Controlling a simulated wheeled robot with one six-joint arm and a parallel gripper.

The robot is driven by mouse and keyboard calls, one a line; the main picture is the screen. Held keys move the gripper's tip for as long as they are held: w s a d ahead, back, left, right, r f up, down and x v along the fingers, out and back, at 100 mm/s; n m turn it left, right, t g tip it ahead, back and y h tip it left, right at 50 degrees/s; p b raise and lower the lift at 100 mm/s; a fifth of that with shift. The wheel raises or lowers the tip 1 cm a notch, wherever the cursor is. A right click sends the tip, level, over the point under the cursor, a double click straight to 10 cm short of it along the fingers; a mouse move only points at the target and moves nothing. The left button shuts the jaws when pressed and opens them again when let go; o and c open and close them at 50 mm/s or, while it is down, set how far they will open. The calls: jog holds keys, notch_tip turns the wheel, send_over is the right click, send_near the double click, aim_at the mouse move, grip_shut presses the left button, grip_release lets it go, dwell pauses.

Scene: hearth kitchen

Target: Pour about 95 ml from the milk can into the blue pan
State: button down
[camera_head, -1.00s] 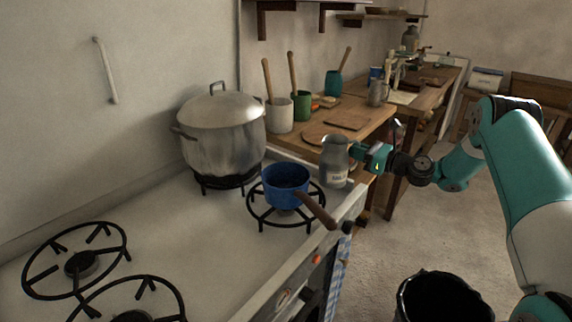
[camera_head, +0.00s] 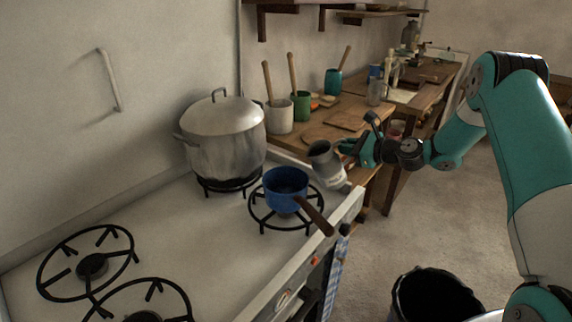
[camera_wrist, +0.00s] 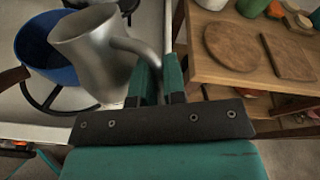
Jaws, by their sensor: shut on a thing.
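The grey metal milk can (camera_head: 326,166) is tilted, with its dark mouth toward the blue pan (camera_head: 287,196). My gripper (camera_head: 350,155) is shut on the can from the right. In the wrist view the can (camera_wrist: 100,52) hangs beside the fingers (camera_wrist: 160,85), which close on its handle. The blue pan also shows there (camera_wrist: 50,70), partly hidden behind the can. The pan stands on a stove burner (camera_head: 262,216) with its brown handle toward the front right. I cannot see any milk stream, nor the level inside the pan.
A large lidded pot (camera_head: 222,135) stands on the rear burner. A wooden counter (camera_head: 372,125) with crocks and boards lies beyond the stove. A black bucket (camera_head: 435,300) is on the floor. Free burners (camera_head: 92,265) lie at left.

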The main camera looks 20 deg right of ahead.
jog(key=a+r+n+h+p, duration=0.1)
jog(key=a+r+p, duration=0.1)
jog(key=shift+s+a+r+n+g, duration=0.1)
jog(key=shift+a+r+n+g, duration=0.2)
jog(key=shift+a+r+n, duration=0.1)
jog(key=a+r+n+h+p, duration=0.1)
jog(key=r+p, duration=0.1)
jog(key=a+r+n+h+p, duration=0.1)
jog(key=p, duration=0.1)
jog(key=shift+a+r+g+h, duration=0.1)
jog(key=shift+r+g+h, duration=0.2)
jog(key=shift+r+h, duration=0.1)
jog(key=shift+s+a+r+n+h+p, duration=0.1)
jog(key=shift+a+r+n+h+p, duration=0.65)
jog(key=shift+p, duration=0.2)
jog(key=shift+a+r+p, duration=0.3)
jog(key=shift+r+p, duration=0.05)
jog(key=shift+p, duration=0.1)
jog(key=a+h+p, duration=0.1)
jog(key=a+r+n+p, duration=0.1)
jog(key=a, duration=0.1)
jog(key=shift+s+h, duration=0.15)
jog(key=shift+h, duration=0.2)
jog(key=shift+s+a+r+n+h, duration=0.1)
jog(key=shift+a+r+n+h, duration=0.2)
jog(key=shift+a, duration=0.2)
jog(key=shift+a+r+n+h, duration=0.2)
jog(key=shift+a+n+h, duration=0.15)
jog(key=shift+a, duration=0.1)
dwell(1.3)
